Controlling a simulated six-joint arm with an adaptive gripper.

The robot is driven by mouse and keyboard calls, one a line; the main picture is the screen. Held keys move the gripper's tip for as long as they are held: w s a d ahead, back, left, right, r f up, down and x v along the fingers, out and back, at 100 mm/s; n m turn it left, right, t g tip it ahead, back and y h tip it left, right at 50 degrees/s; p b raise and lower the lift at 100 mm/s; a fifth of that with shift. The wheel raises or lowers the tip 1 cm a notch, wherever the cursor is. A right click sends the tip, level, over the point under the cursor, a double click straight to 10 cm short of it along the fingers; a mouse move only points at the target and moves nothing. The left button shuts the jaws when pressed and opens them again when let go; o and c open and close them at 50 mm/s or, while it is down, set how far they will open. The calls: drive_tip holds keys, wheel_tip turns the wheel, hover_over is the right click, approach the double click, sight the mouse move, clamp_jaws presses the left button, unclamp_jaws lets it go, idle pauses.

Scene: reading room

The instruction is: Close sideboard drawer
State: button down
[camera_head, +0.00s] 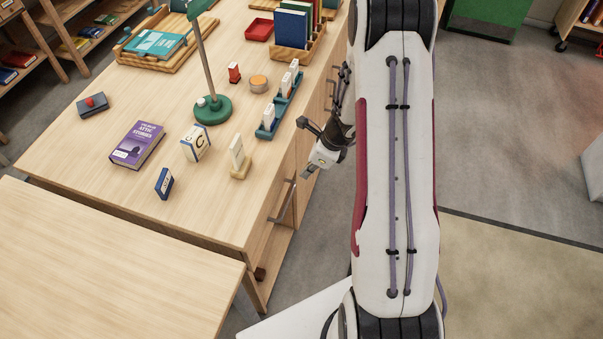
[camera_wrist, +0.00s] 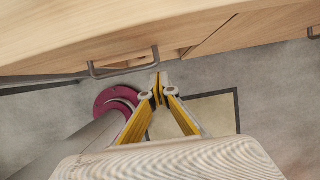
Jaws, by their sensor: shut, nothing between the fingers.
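The sideboard (camera_head: 228,215) is pale wood and has drawer fronts along its right side in the head view. A dark bar handle (camera_head: 286,201) is on the nearer front; a bar handle (camera_wrist: 125,66) also shows in the wrist view. How far the drawer stands out is unclear. My gripper (camera_head: 307,172) is beside this front, close to the handle's far end, and is partly hard to make out. In the wrist view my gripper's yellow-sided fingers (camera_wrist: 158,86) meet at the tips, empty, just by the handle's right end. Contact with it cannot be told.
A lamp (camera_head: 213,108), a purple book (camera_head: 136,145), small boxes and a green rack (camera_head: 281,105) stand on the sideboard top. Another table (camera_head: 110,265) is at the near left. Grey floor (camera_head: 510,140) is open on the right.

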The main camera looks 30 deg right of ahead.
drive_tip(key=v, duration=0.6)
drive_tip(key=shift+r, duration=0.4)
drive_tip(key=shift+s+d, duration=0.1)
idle(0.4)
drive_tip(key=s+a+r+n+h, duration=0.1)
drive_tip(key=s+a+r+n, duration=0.4)
drive_tip(key=s+r+n, duration=0.2)
drive_tip(key=s+a+r+n+t+h, duration=0.1)
drive_tip(key=s+a+r+n, duration=0.4)
drive_tip(key=s+r+n, duration=0.3)
drive_tip(key=s+a+r+n+t+h, duration=0.1)
drive_tip(key=s+a+r+n, duration=0.3)
drive_tip(key=s+r+n, duration=0.3)
drive_tip(key=shift+s+a+r+n, duration=0.4)
drive_tip(key=shift+r+n, duration=2.1)
drive_tip(key=shift+r, duration=1.45)
